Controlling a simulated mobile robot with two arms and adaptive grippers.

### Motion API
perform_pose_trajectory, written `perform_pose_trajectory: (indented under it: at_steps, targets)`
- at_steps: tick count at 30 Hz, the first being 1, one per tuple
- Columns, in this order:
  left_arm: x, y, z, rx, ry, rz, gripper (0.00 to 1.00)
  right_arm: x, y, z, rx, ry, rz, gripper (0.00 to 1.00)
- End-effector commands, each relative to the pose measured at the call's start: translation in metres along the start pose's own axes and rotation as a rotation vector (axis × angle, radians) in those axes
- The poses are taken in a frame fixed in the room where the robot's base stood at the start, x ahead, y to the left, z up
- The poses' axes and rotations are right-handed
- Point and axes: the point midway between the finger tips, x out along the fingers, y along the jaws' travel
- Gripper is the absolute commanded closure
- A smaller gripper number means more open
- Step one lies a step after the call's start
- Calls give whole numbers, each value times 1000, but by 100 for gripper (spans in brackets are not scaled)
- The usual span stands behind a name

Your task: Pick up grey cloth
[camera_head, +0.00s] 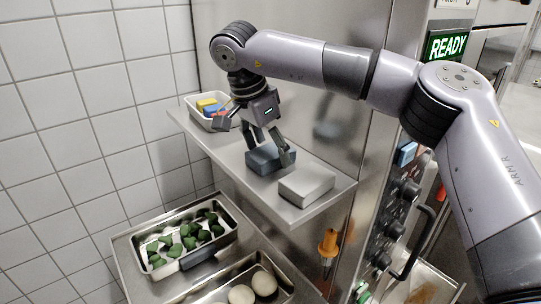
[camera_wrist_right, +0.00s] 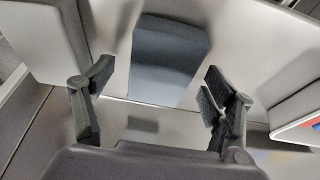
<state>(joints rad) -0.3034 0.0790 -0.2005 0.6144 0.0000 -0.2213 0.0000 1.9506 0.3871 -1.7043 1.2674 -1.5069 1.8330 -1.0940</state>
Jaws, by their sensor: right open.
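A dark blue-grey folded cloth (camera_head: 262,163) lies on the steel wall shelf, and it also shows in the right wrist view (camera_wrist_right: 168,58). A pale grey folded block (camera_head: 306,187), perhaps another cloth, lies to its right near the shelf's end. It shows at the upper left of the right wrist view (camera_wrist_right: 42,38). My right gripper (camera_head: 269,147) is open above the dark cloth, with a finger toward each side of it. In the right wrist view the fingers (camera_wrist_right: 158,80) are wide apart and empty. Contact with the cloth cannot be told. My left gripper is out of view.
A white tray (camera_head: 208,122) with coloured items stands at the shelf's (camera_head: 240,176) far left end. Below are a steel pan (camera_head: 150,228) of green vegetables and a pan with pale round items (camera_head: 242,294). A steel appliance with knobs (camera_head: 403,190) stands at right.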

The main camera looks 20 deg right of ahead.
Motion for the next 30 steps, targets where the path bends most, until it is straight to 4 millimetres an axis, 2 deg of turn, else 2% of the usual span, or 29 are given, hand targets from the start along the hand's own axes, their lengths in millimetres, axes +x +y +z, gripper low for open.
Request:
perform_pose_trajectory:
  at_steps: [6, 21, 30]
  targets:
    - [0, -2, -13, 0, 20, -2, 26, 1, 0, 0, 0, 0, 1, 22]
    - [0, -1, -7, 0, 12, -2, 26, 5, 0, 2, 0, -1, 0, 22]
    - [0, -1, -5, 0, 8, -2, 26, 4, 0, 1, 0, 0, 0, 42]
